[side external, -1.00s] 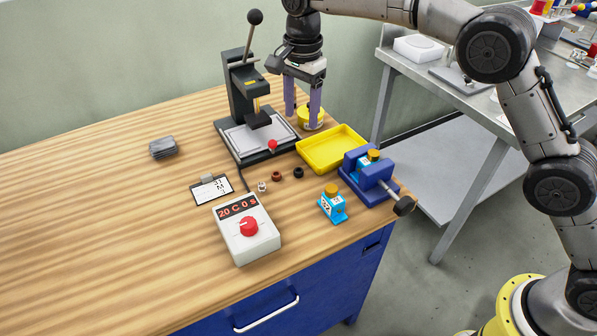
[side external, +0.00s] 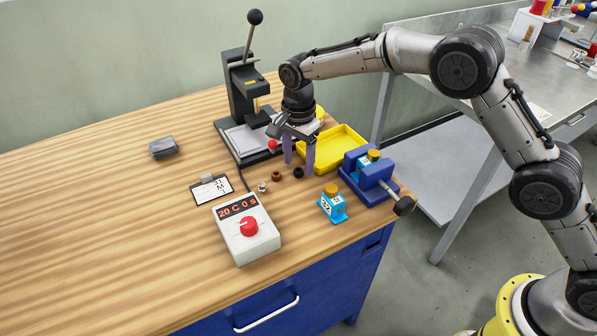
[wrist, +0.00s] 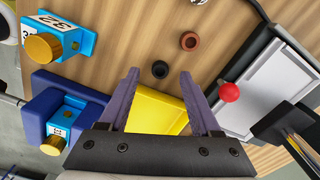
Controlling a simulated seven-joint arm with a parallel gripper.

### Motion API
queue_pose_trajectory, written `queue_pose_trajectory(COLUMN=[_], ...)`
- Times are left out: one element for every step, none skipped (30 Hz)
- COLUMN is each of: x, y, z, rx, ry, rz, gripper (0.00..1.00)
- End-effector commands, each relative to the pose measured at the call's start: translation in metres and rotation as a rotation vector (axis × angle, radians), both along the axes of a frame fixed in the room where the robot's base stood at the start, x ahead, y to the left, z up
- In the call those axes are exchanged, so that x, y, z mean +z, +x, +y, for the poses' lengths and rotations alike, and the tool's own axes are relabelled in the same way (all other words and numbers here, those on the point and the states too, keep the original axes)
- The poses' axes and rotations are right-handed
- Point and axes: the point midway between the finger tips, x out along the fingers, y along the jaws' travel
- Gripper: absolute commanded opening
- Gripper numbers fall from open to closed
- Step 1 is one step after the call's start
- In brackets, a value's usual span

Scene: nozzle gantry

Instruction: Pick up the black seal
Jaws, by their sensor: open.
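The black seal (side external: 298,172) lies on the wooden table, just right of a brown-red seal (side external: 277,176). In the wrist view the black seal (wrist: 160,69) lies beyond and between the fingertips, with the brown-red seal (wrist: 189,41) farther out. My gripper (side external: 299,166) is open and empty, its two purple fingers pointing down above the table close to the black seal. My gripper also shows in the wrist view (wrist: 160,75), with the seal apart from both fingers.
A yellow tray (side external: 350,143) and blue vise (side external: 353,180) stand right of the seals. A press (side external: 237,100) with a red knob stands behind. A blue block (side external: 332,208) and a control box (side external: 246,247) are in front. Open wood lies left.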

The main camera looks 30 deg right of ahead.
Motion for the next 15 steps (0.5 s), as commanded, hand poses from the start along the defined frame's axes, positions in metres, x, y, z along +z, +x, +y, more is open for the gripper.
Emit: queue_pose_trajectory(x=[-0.007,-0.010,-0.014,-0.015,-0.017,-0.018,-0.018,-0.018,-0.018,-0.018,-0.018,-0.018,-0.018,-0.018,-0.018], y=[0.000,0.000,0.000,0.000,0.000,0.000,0.000,0.000,0.000,0.000,0.000,0.000,0.000,0.000,0.000], z=[0.000,0.000,0.000,0.000,0.000,0.000,0.000,0.000,0.000,0.000,0.000,0.000,0.000,0.000,0.000], rx=[0.000,0.000,0.000,0.000,0.000,0.000,0.000,0.000,0.000,0.000,0.000,0.000,0.000,0.000,0.000], ry=[-0.001,0.000,0.000,0.000,0.000,0.000,0.000,0.000,0.001,0.001,0.000,0.000,0.000,0.000,0.000], rz=[0.002,0.001,0.000,0.000,0.000,-0.001,-0.001,-0.001,-0.002,-0.002,-0.001,-0.001,-0.001,-0.001,-0.001], gripper=[0.64,0.64,0.64,0.64,0.64,0.64,0.64,0.64,0.64,0.64,0.64,0.64,0.61,0.55,0.48])
